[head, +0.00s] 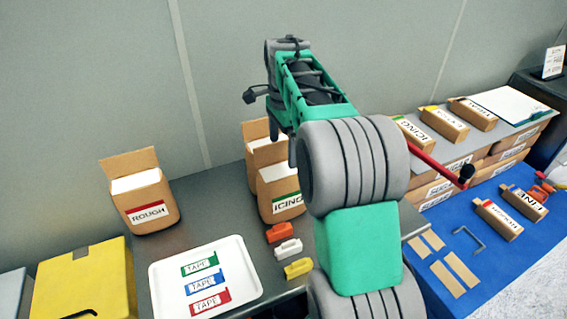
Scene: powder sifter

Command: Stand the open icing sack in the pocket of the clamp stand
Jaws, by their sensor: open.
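The open icing sack (282,197) is a brown paper sack with white contents, a raised back flap and a green-edged ICING label. It stands upright on the grey bench, its right side partly hidden by my arm. A similar open sack (257,148) stands just behind it, its front mostly covered. My gripper (270,94) is above and behind these sacks in the picture; it is open, with no sack in it, and its fingertips are hard to make out. A red lever (436,162) with a black knob sticks out right of my arm; I cannot tell whether it belongs to the clamp stand, whose pocket is hidden.
An open ROUGH sack (149,212) stands at left. A white tray (161,292) holds several tape pieces. Orange, white and yellow clips (288,249) lie before the icing sack. A yellow box (85,283) is front left. Closed packs and tools occupy the blue mat (490,258).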

